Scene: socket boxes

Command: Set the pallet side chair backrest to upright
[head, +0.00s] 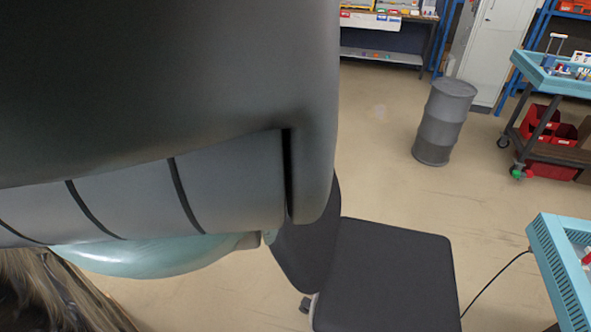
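A dark grey chair stands at the lower middle of the head view. Its square padded seat (385,275) is in plain sight. Its backrest (312,245) is a dark panel at the left edge of the seat. My arm covers the backrest's upper left part, and its exact tilt is hard to tell. A bit of the chair's base and a caster (306,304) show below. My large grey arm link fills the upper left. My gripper is not visible, so I cannot see whether it touches the chair.
A grey drum (444,122) stands on open floor behind the chair. A cart with red bins (548,126) is at the right, and a light-blue tray (560,270) is at the lower right. A cable (495,282) runs beside the seat. A brown, streaked object (50,295) is at bottom left.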

